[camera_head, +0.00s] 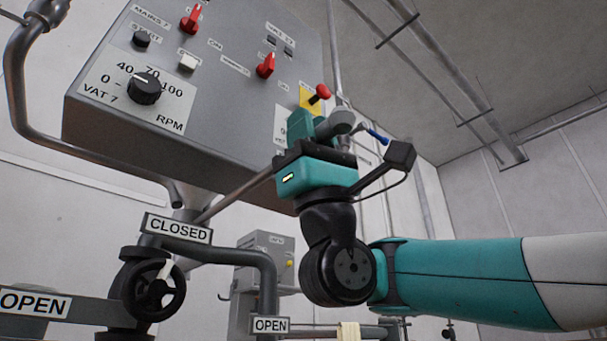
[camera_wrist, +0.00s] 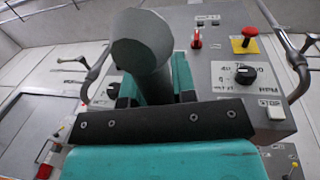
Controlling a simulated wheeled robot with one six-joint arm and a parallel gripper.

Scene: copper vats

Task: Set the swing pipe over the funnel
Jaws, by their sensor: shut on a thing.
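My gripper (camera_head: 318,127) is raised in front of the lower right of the control box in the camera_head view. In the camera_wrist view its teal fingers (camera_wrist: 156,84) are shut on a thick grey bar with a blunt, rounded end, which I take to be the swing pipe (camera_wrist: 143,42). Its grey end (camera_head: 343,122) shows just above and right of the fingers in the camera_head view. A grey pipe length (camera_head: 235,195) slants down left behind my gripper; I cannot tell whether it is the same pipe. I cannot make out the funnel in either view.
The control box (camera_head: 160,110) has red switches, a black dial (camera_head: 145,88) and a red button (camera_head: 320,93) close to my gripper. A black handwheel (camera_head: 153,287) with a CLOSED sign (camera_head: 178,228) stands at lower left. An OPEN sign (camera_head: 270,325) is below.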

